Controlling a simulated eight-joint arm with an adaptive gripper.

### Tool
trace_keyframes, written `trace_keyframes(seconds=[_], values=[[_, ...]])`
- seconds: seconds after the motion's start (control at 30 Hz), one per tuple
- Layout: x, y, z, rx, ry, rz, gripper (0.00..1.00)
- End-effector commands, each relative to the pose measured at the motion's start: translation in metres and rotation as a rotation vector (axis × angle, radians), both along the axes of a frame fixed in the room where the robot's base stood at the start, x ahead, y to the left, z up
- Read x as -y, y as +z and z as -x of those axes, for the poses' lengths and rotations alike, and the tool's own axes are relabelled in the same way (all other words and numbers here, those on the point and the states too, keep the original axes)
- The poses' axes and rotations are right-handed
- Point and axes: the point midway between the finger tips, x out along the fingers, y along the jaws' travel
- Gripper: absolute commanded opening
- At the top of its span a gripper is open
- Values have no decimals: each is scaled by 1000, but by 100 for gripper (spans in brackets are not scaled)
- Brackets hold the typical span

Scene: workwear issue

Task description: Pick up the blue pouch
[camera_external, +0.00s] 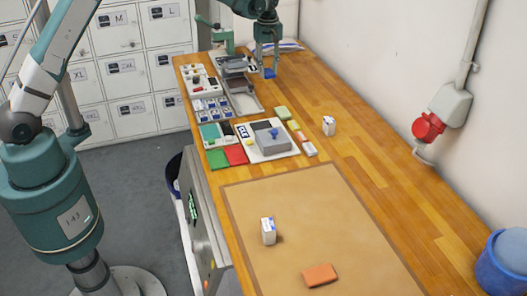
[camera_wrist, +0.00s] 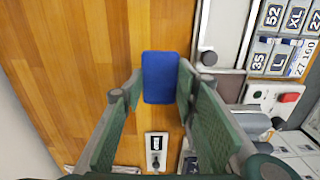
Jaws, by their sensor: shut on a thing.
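The blue pouch (camera_wrist: 159,77) is a small rounded rectangle between the fingertips of my gripper (camera_wrist: 157,90) in the wrist view. Both green-padded fingers press against its long sides. In the external view my gripper (camera_external: 268,68) is at the far end of the wooden bench, pointing down, and a small blue part of the pouch (camera_external: 269,73) shows at its tips. I cannot tell whether the pouch touches the bench or is slightly above it.
The wooden bench (camera_external: 355,140) has free room right of my gripper. A grey tray device (camera_external: 243,103) stands to its left. A white box (camera_external: 329,125), another box (camera_external: 268,231) and an orange pouch (camera_external: 320,275) lie nearer. A wall is close on the right.

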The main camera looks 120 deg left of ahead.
Motion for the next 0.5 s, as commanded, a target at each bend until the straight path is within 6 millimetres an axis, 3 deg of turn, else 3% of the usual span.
trace_keyframes(seconds=[0.2,0.5], values=[[0,12,0,0,0,0,18],[0,13,0,0,0,0,18]])
